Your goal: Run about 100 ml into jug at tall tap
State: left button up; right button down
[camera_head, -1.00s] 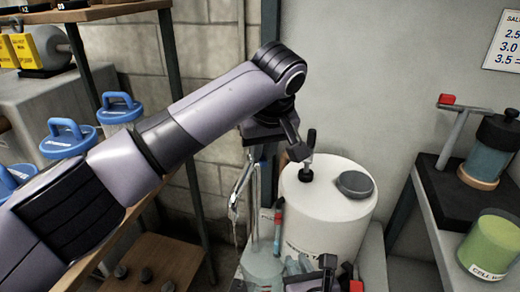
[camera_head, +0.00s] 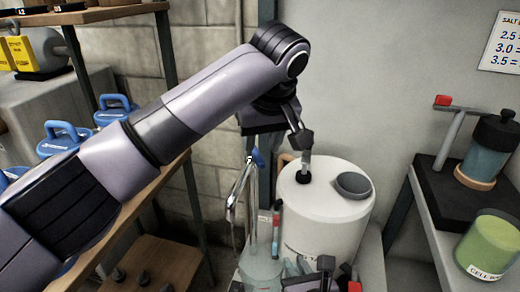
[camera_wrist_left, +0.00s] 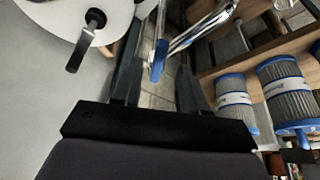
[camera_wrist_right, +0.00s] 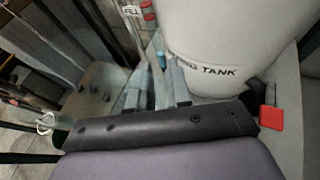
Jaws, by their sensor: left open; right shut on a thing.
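The tall tap (camera_head: 238,195) is a chrome gooseneck with a blue lever (camera_head: 257,158). Its lever also shows in the left wrist view (camera_wrist_left: 160,58), between the open fingers of my left gripper (camera_wrist_left: 157,78), with no clear contact. In the head view my left gripper (camera_head: 280,140) is above and right of the lever, partly hidden by its own arm. The clear jug (camera_head: 262,268) stands low, below the tap area. My right gripper (camera_head: 312,278) is at its right, shut on what looks like the jug's handle side; the grip is mostly hidden. The water level cannot be read.
A white tank (camera_head: 325,225) with a black valve handle and grey cap stands close right of the tap. A wooden shelf (camera_head: 140,185) with blue-handled canisters is at left. A shelf with a green cell jar (camera_head: 488,245) is at right. A red-ended tube (camera_head: 277,208) stands by the jug.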

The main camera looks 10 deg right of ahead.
pick_arm(q)
jog(key=v, duration=0.8)
jog(key=shift+s+r, duration=0.15)
jog(key=shift+r, duration=0.25)
jog(key=c, duration=0.6)
jog(key=shift+a+f, duration=0.1)
jog(key=shift+f, duration=0.05)
grip_shut()
jog(key=s+a+f+m+t+h, duration=0.1)
jog(key=a+f+h, duration=0.15)
jog(key=a, duration=0.35)
jog(key=a+f+h, duration=0.1)
jog(key=a+h, duration=0.2)
jog(key=a, duration=0.3)
jog(key=w+d+f, duration=0.1)
jog(key=d+f, duration=0.1)
jog(key=w+d+f, duration=0.2)
jog(key=f, duration=0.1)
jog(key=w+d+f, duration=0.1)
jog(key=d+f, duration=0.2)
jog(key=shift+w+d, duration=0.1)
jog(key=shift+w, duration=0.25)
jog(key=shift+w+d, duration=0.1)
jog(key=shift+d, duration=0.4)
